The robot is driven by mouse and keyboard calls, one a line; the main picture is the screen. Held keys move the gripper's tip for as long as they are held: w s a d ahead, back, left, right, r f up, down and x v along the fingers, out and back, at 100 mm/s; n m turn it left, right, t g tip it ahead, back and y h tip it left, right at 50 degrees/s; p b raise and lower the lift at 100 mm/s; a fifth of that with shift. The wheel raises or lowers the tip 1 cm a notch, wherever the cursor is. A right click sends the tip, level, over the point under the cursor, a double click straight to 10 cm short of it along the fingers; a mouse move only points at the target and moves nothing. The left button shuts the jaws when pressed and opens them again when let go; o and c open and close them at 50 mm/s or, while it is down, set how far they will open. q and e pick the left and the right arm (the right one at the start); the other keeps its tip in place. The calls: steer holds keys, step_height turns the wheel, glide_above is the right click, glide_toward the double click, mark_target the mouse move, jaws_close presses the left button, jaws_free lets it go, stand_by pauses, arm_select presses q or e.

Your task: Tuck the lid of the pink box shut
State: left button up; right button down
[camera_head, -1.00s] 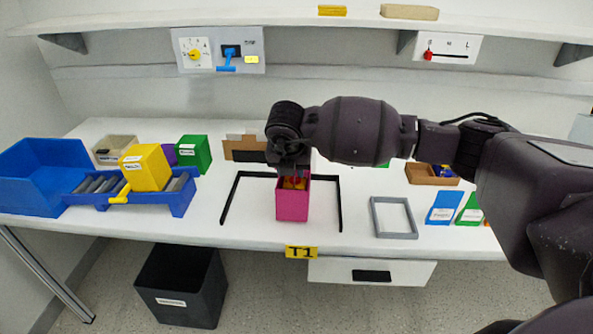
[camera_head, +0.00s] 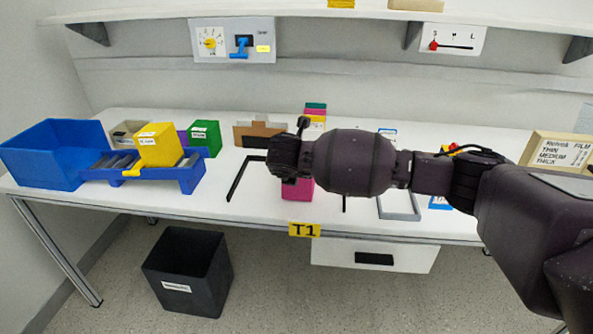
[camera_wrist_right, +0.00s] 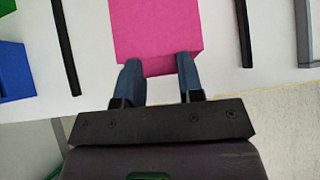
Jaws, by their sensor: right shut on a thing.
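The pink box (camera_head: 297,189) stands on the table inside a black corner frame, mostly hidden behind my right gripper in the head view. In the wrist view a flat, unbroken pink panel of the box (camera_wrist_right: 155,28) fills the top middle, with a short pink face below its near edge. My right gripper (camera_wrist_right: 160,66) has its two blue fingers at this near edge, a little apart, with pink between them. It is shut on part of the box; I cannot tell whether that is the lid or a wall. My left gripper is not in view.
Black frame strips (camera_head: 246,178) flank the box. A grey frame (camera_head: 400,205) lies to the right. A blue bin (camera_head: 55,155) and a blue roller rack (camera_head: 190,175) with a yellow box (camera_head: 160,147) stand left. A dark bin (camera_head: 188,270) is on the floor.

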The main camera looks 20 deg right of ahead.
steer(key=shift+f, duration=0.3)
steer(key=c, duration=0.7)
jaws_free()
steer(key=shift+r, duration=0.1)
steer(key=shift+r, duration=0.1)
steer(key=p+v, duration=0.2)
steer(key=v, duration=0.8)
steer(key=shift+s+a+r, duration=0.15)
steer(key=shift+s+a, duration=0.05)
steer(key=shift+s, duration=0.05)
